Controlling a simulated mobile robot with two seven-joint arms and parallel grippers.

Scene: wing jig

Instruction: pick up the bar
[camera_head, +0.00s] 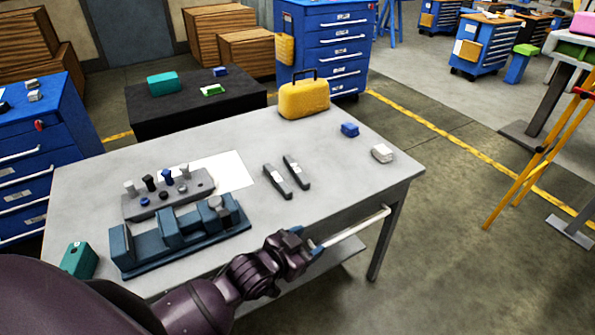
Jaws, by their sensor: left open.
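A long pale bar (358,228) runs slantwise by the near right edge of the grey table. Its left end lies close to my left gripper (307,240). My left arm comes in from the lower left, and its gripper is open at the table's near edge, with blue finger parts showing. The lower finger part overlaps the bar's left end in the picture; I cannot tell whether they touch. I cannot see what supports the bar. My right gripper is not in view.
The table (330,150) carries a blue-grey fixture (190,240), a grey block with pegs (150,205), two dark flat pieces (278,181), a yellow case (304,98), a blue block (349,130) and a white block (382,153). A teal block (79,260) stands at left. The table's right part is mostly clear.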

